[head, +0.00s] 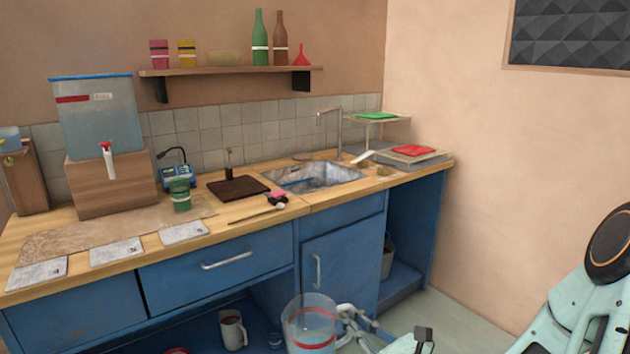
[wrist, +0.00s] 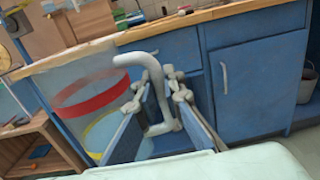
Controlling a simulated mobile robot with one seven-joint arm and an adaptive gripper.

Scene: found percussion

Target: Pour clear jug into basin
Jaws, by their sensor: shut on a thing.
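The clear jug (head: 307,325) has a red band and appears to hold some clear liquid. It is low in front of the blue cabinet, at the bottom of the head view, roughly upright. The jug also shows at the left of the wrist view (wrist: 82,76), with a red and a yellow band and a pale curved handle (wrist: 152,75). My gripper (head: 350,316) is at the jug's right side, shut on that handle; its fingers (wrist: 161,98) flank it. The grey basin (head: 318,178) is set into the worktop, behind and above the jug. Its bottom is partly visible.
A tap (head: 339,125) rises behind the basin. The wooden worktop edge (head: 300,209) and cabinet front stand between jug and basin. A dark board (head: 238,189) lies left of the basin, a red-topped tray (head: 411,153) right. A white mug (head: 232,330) stands low below.

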